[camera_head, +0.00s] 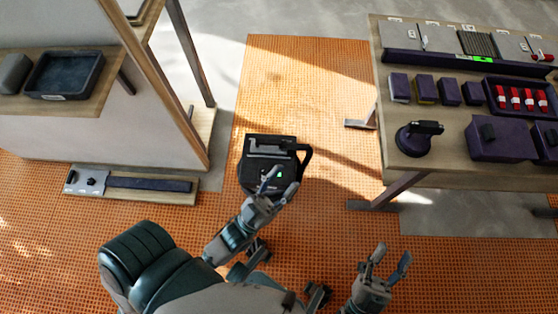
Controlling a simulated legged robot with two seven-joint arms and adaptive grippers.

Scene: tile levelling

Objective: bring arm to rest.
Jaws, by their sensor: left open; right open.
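My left gripper (280,186) is open. In the picture it lies over the lower part of a black device (262,150) with a handle and a small green light, which stands on the orange floor. I cannot tell whether the gripper touches the device. My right gripper (389,262) is open and empty, over bare orange floor at the lower right. Its fingers point up in the picture.
A workbench (440,175) at the right holds purple boxes, a suction-cup tool (418,139) and a tray of red items (521,97). A shelf at the left holds a dark tray (64,75). A low board (133,185) lies at its foot. Orange floor (330,225) is open between.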

